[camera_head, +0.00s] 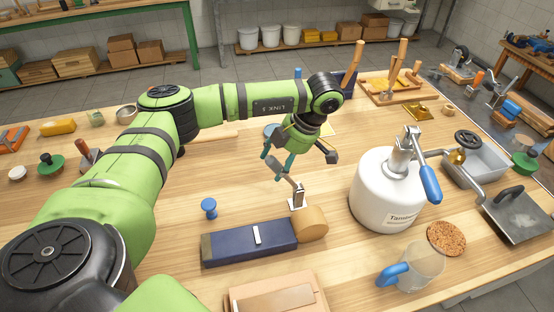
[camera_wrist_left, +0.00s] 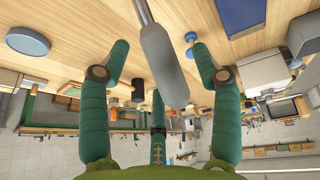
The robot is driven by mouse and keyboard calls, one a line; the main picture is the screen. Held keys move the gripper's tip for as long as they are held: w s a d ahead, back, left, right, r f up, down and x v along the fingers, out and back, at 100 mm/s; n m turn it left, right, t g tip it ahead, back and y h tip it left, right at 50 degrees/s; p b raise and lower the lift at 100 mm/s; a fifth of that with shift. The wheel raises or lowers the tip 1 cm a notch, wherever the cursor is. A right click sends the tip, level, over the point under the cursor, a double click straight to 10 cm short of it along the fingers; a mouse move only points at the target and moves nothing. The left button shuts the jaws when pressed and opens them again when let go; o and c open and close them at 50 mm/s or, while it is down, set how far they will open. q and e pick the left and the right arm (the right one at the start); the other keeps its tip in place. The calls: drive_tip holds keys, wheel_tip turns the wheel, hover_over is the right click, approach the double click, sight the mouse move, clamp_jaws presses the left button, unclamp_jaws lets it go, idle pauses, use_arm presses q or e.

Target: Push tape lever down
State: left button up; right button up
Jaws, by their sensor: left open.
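The tape lever (camera_head: 288,182) is a grey metal handle on a small upright bracket (camera_head: 297,203) beside a tan tape roll (camera_head: 311,226). It slants up and left from its pivot. My left gripper (camera_head: 294,163) is open above the bracket, its teal fingers spread around the lever's raised end. In the left wrist view the broad lever handle (camera_wrist_left: 163,65) lies between the spread fingers. No firm grip on it shows, and I cannot tell whether a finger touches it. My right gripper is out of view.
A dark blue box (camera_head: 230,245) lies left of the roll, with a blue knob (camera_head: 209,208) behind it. A white tank (camera_head: 385,195) with a blue-handled lever stands to the right, near a clear mug (camera_head: 420,268). Bare wood lies left of the knob.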

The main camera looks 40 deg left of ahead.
use_arm(q)
drive_tip(key=shift+x, duration=0.8)
drive_tip(key=shift+f, duration=0.1)
drive_tip(key=shift+w, duration=0.1)
clamp_jaws()
drive_tip(key=shift+s+a+f+t+h+b, duration=0.3)
drive_tip(key=shift+s+a+f+b, duration=0.1)
drive_tip(key=shift+b, duration=0.2)
drive_tip(key=s+a+f+t+h+b, duration=0.2)
drive_tip(key=s+f+t+h+b, duration=0.1)
drive_tip(key=b, duration=1)
drive_tip(key=shift+a+f+n+t+h+b, duration=0.3)
drive_tip(key=shift+a+f+t+h+b, duration=0.15)
drive_tip(key=shift+f+t, duration=0.4)
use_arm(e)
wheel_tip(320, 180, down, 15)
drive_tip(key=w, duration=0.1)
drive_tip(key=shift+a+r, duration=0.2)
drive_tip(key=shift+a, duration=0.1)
use_arm(q)
drive_tip(key=shift+s, duration=0.1)
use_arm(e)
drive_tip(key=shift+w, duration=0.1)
